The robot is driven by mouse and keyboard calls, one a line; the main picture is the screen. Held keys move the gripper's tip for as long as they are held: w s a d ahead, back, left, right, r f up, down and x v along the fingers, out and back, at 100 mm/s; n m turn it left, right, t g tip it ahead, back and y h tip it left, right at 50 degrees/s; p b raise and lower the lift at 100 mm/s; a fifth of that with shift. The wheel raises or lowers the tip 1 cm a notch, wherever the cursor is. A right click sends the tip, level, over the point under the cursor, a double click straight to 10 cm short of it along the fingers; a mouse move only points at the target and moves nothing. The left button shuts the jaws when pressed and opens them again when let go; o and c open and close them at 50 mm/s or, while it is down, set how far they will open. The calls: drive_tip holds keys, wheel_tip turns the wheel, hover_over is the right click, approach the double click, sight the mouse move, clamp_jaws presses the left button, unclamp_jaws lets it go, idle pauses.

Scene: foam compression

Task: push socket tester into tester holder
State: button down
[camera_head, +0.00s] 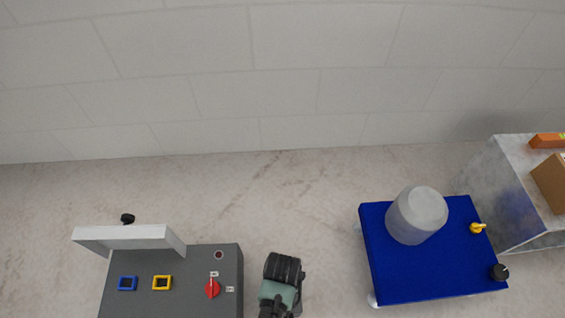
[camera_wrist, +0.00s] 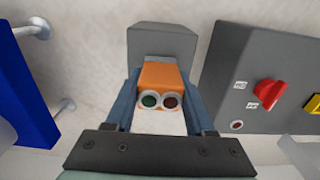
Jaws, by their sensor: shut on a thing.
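The socket tester (camera_wrist: 161,77), an orange block with a green and a dark red round window and a pale lower part, shows in the wrist view. My gripper (camera_wrist: 160,88) is shut on it, with one blue finger along each side. A plain grey block (camera_wrist: 162,42), which looks like the tester holder, lies right beyond the tester's far end. I cannot tell whether the tester touches it or is partly inside it. In the head view my wrist (camera_head: 281,283) is at the bottom middle; the tester and the grey block cannot be made out there.
A dark grey control box (camera_head: 228,270) with a red knob (camera_head: 212,289), blue and yellow square frames and a raised white lid (camera_head: 130,238) stands left. A blue box (camera_head: 385,280) bearing a white rounded cylinder (camera_head: 417,215) stands right. Pale floor between them is clear.

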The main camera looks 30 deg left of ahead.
drive_tip(key=shift+f, duration=0.2)
drive_tip(key=shift+c, duration=0.9)
unclamp_jaws()
drive_tip(key=shift+r, duration=0.1)
drive_tip(key=shift+r+p, duration=2.95)
drive_tip(key=shift+p, duration=0.35)
wheel_tip(320, 180, up, 13)
drive_tip(key=p, duration=0.8)
drive_tip(key=shift+w, duration=0.1)
